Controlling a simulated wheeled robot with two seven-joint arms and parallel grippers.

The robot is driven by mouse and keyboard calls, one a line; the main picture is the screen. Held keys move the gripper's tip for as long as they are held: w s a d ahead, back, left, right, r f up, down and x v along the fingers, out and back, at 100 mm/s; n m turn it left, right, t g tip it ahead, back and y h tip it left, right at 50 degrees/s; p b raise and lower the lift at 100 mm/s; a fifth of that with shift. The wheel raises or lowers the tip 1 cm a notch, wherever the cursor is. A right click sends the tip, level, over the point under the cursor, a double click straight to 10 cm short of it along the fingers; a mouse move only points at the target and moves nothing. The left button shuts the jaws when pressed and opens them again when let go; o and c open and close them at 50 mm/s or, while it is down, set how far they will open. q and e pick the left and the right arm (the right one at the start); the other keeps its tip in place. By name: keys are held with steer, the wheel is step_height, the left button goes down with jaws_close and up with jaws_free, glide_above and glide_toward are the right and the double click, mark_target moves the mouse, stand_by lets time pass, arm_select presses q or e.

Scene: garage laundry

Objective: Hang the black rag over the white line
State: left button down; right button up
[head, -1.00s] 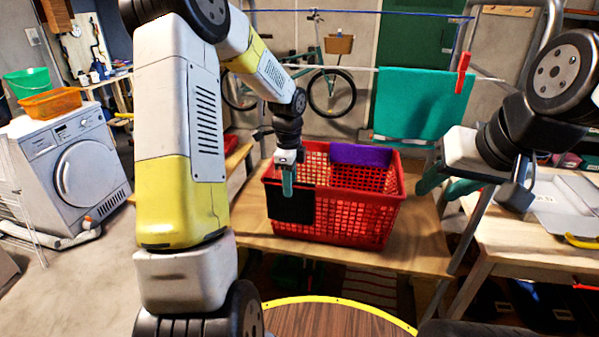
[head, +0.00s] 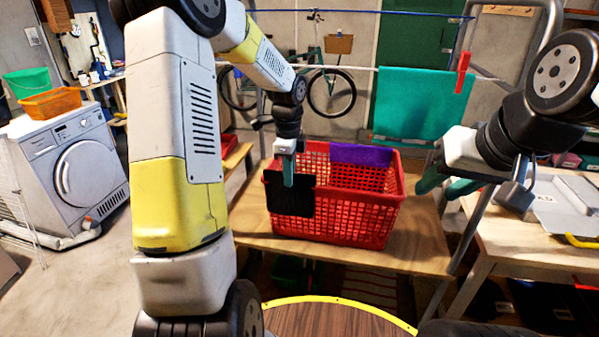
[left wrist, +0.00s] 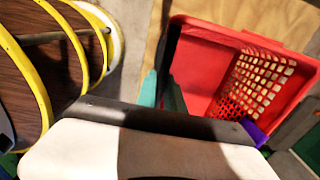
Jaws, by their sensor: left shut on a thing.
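The black rag (head: 290,203) hangs down at the front left of the red basket (head: 345,228). My left gripper (head: 289,176) is shut on the rag's top edge. In the left wrist view the rag (left wrist: 171,42) is a dark strip beyond the teal fingers (left wrist: 161,92), beside the basket (left wrist: 205,62). The white line (head: 345,69) runs across behind the basket, higher up. A teal towel (head: 420,105) hangs over it with a red clothespin (head: 462,72). My right gripper (head: 447,184) is open and empty, right of the basket.
A purple cloth (head: 361,154) lies over the basket's back rim. The basket stands on a wooden bench (head: 420,255). A blue line (head: 385,13) runs above the white one. The white line is bare left of the teal towel. A metal frame post (head: 474,230) stands at right.

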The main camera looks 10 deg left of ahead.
arm_select(q)
steer(key=shift+r, duration=2.8)
